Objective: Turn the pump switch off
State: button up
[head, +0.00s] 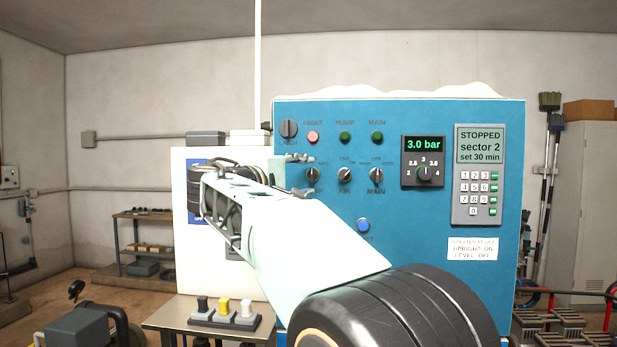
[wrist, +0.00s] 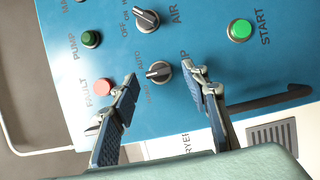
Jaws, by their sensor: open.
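The pump switch (wrist: 158,72) is a dark knob with a pale pointer line on the blue panel; its label is partly hidden, ending in "P". In the wrist view the pointer lies nearly across the picture, roughly toward the lamps. In the head view this switch (head: 312,176) is partly covered by my gripper (head: 300,174). In the wrist view my gripper (wrist: 161,78) is open, with one finger on each side of the knob. No clear contact shows, and I cannot tell the remaining gap to the panel.
The AIR knob (wrist: 146,20) is close beside the pump switch. The pink FAULT lamp (wrist: 103,87), green PUMP lamp (wrist: 91,39) and green START button (wrist: 239,30) are near. The MAIN knob (head: 376,175) and a keypad (head: 479,190) are farther right.

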jog(key=v, duration=1)
jog(key=shift+d, duration=0.1)
